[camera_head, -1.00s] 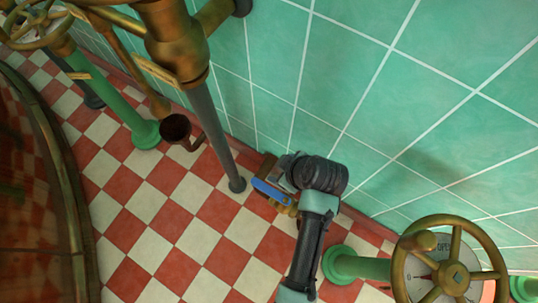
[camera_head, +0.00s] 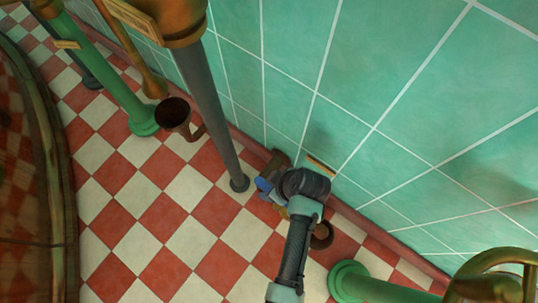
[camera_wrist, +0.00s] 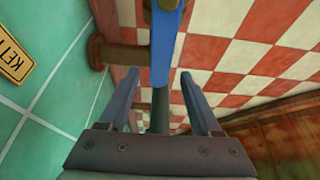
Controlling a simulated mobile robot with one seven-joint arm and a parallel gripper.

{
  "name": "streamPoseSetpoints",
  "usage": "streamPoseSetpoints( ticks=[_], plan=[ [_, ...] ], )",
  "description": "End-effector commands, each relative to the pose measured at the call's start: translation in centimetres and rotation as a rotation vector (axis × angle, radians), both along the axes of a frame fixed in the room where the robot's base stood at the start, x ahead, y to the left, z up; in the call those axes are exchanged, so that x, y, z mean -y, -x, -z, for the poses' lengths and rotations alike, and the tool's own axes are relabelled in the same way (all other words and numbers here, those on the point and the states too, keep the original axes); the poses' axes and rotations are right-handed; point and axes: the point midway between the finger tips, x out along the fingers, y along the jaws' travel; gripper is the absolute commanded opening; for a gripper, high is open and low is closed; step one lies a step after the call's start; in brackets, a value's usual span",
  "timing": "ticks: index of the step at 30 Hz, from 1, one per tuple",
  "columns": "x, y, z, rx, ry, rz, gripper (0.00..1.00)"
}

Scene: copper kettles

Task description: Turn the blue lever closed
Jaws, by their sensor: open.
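The blue lever (camera_wrist: 161,48) runs lengthwise down the upper middle of the wrist view. Its lower end points toward the gap between my fingers. My gripper (camera_wrist: 163,92) is open, with one finger on each side of that gap; I cannot tell whether either finger touches the lever. In the head view the lever (camera_head: 263,184) shows only as a small blue patch, mostly hidden by my wrist, low beside the tiled wall. A brown pipe fitting (camera_wrist: 112,52) lies left of the lever in the wrist view.
A grey pole (camera_head: 217,110) stands just left of my gripper. A dark open-ended pipe (camera_head: 173,113) and green pipes (camera_head: 110,85) are farther left. A brass handwheel (camera_head: 495,280) is at lower right. A yellow sign (camera_wrist: 15,60) hangs on the green wall. Checkered floor is open at lower left.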

Motion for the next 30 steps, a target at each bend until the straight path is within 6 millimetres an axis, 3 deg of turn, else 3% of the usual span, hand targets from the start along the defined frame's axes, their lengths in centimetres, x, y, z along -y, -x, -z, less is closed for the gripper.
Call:
streamPoseSetpoints(
  ticks=[4, 15, 26, 30],
  plan=[
    [-0.43, -0.31, 1.37, 0.001, 0.000, -0.002, 0.65],
    [-0.56, -0.41, 1.52, 0.001, 0.001, -0.001, 0.65],
    [-0.55, -0.40, 1.51, 0.000, 0.000, -0.001, 0.00],
    [-0.54, -0.39, 1.52, 0.000, 0.000, -0.001, 0.00]
  ],
)
